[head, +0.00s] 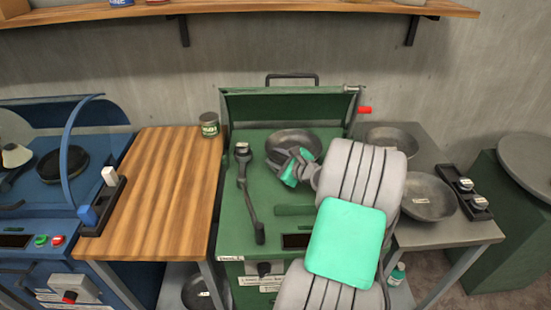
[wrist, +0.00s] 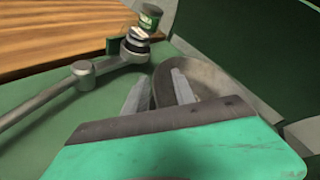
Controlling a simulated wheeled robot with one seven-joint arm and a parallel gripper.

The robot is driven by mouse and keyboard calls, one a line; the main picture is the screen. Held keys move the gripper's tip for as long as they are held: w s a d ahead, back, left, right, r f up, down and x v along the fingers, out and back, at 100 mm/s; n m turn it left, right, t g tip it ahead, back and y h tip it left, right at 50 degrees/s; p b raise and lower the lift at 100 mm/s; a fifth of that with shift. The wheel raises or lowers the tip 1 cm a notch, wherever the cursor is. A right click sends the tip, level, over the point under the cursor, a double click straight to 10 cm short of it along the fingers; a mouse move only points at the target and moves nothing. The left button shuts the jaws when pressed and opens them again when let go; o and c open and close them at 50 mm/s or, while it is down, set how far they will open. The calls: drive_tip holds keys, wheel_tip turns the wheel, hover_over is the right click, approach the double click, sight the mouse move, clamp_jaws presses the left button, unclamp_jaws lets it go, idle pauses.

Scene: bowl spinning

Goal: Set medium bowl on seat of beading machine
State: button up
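The green machine (head: 265,240), which I take as the beading machine, stands in the middle of the head view. A dark metal bowl (head: 285,140) rests, looking level, at the back of its green top; whatever is under it is hidden. This looks like the medium bowl. In the wrist view the two grey fingers (wrist: 157,78) stand apart, one on each side of the bowl's wall (wrist: 190,82). A gap shows between the left finger and the rim.
A metal arm with a roller head (head: 246,195) lies left of the bowl. A green can (head: 209,124) stands by the wooden table (head: 165,185). Two more bowls sit on the grey right table (head: 460,228). A blue machine (head: 20,260) is at the left.

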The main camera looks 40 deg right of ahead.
drive_tip(key=v, duration=0.7)
drive_tip(key=shift+s, duration=0.35)
drive_tip(key=shift+r, duration=0.15)
